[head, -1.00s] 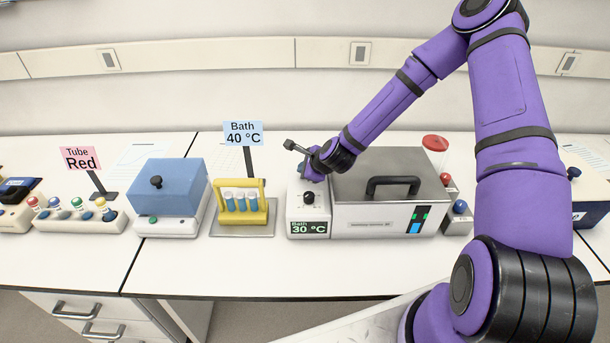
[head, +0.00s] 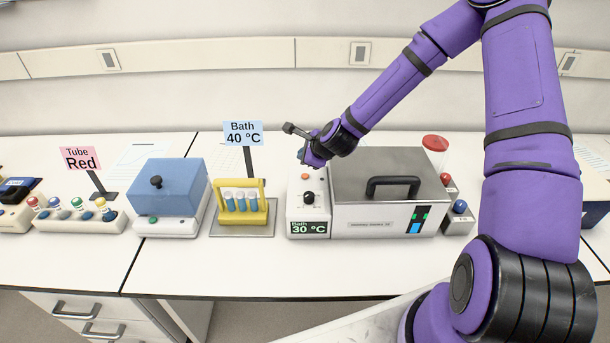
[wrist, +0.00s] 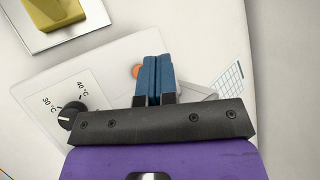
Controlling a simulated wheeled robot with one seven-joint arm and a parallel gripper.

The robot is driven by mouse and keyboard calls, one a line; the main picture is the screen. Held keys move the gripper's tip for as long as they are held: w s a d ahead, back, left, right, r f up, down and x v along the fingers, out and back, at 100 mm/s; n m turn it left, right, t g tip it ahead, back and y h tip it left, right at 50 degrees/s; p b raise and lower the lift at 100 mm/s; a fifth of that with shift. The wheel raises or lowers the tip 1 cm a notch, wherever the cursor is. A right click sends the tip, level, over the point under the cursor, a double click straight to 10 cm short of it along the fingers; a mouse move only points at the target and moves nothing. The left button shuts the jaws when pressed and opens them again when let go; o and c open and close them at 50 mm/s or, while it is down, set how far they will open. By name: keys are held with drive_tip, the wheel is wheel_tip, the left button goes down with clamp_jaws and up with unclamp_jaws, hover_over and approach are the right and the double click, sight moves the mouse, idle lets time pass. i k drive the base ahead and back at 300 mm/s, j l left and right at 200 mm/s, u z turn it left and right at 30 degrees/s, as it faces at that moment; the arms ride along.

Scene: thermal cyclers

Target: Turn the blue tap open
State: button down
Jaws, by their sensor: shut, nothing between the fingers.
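I cannot make out a blue tap for certain. A round blue knob (head: 460,207) sits on a small grey block to the right of the water bath (head: 385,205), away from my gripper. My gripper (head: 308,160) is above the back of the bath's control panel (head: 294,207). In the wrist view its blue fingers (wrist: 153,70) are together and empty, partly covering an orange button (wrist: 137,71). That button (head: 305,177) also shows just below my gripper in the head view. A black dial (head: 308,198) marked 30 and 40 °C is in front of it.
The bath has a closed lid with a black handle (head: 393,186) and a "Bath 30 °C" display (head: 308,227). To the left stand a yellow tube rack (head: 258,212), a "Bath 40 °C" sign (head: 243,133) and a blue-lidded device (head: 168,187). The front counter strip is clear.

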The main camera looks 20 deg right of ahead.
sight(460, 206)
drive_tip(key=z, duration=1.25)
